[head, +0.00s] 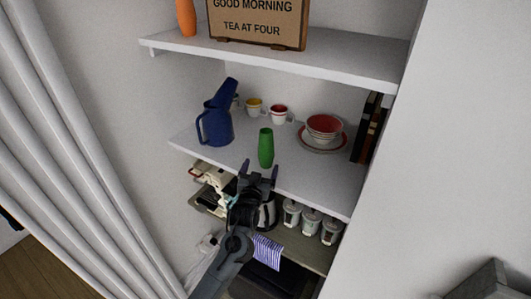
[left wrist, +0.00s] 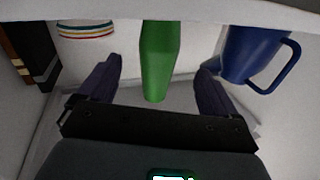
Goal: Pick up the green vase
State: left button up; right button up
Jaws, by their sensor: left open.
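The green vase (head: 265,148) stands upright near the front edge of the middle shelf (head: 326,185). My left gripper (head: 259,168) is open and empty at the front of that shelf, with its fingertips pointing at the vase, just in front of it. In the left wrist view, which looks upside down, the vase (left wrist: 158,55) appears centred in the gap between the two spread fingers of my left gripper (left wrist: 160,65). I see no contact between fingers and vase. My right gripper is not in view.
A dark blue jug (head: 216,124) stands left of the vase. An upper shelf (head: 290,63) hangs above; canisters (head: 311,221) stand on the shelf below.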

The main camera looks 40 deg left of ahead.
aim_at(264, 158)
pick_arm(q)
jog(key=x, duration=0.3)
jog(key=shift+w, duration=0.15)
jog(key=shift+w+a+p, duration=0.35)
jog(key=shift+w+p, duration=0.3)
jog(key=shift+p, duration=0.05)
jog(key=shift+p+x, duration=0.35)
jog(key=shift+x, duration=1.55)
jog(key=shift+f, duration=0.2)
jog(key=c, duration=1.2)
jog(key=shift+r, duration=0.1)
